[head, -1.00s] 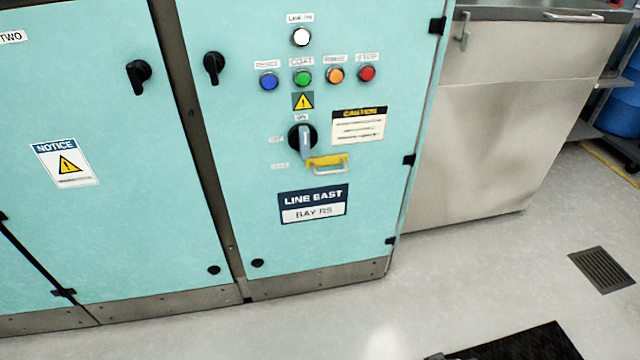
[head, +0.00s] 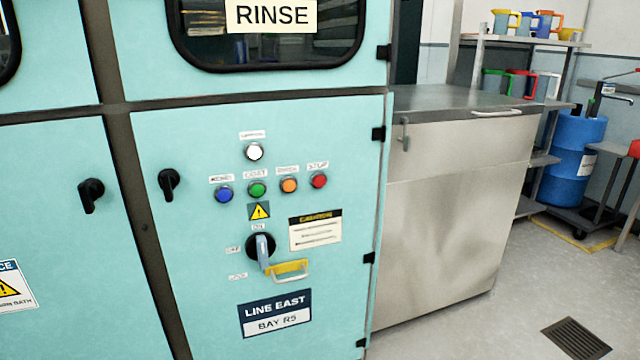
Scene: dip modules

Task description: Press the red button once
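The red button (head: 319,181) is on the teal cabinet door (head: 200,270), at the right end of a row under a small label that appears to read STOP. To its left in the row are an orange button (head: 289,185), a green button (head: 257,189) and a blue button (head: 224,194). A white round lamp or button (head: 254,152) sits above the row. Neither of my grippers shows in the head view, and nothing covers the red button.
Below the buttons are a rotary switch (head: 261,248) and a yellow hasp (head: 288,270) that sticks out. A steel cabinet (head: 455,220) stands to the right. A blue drum (head: 570,150) is farther back. Open floor with a drain grate (head: 576,338) lies at the lower right.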

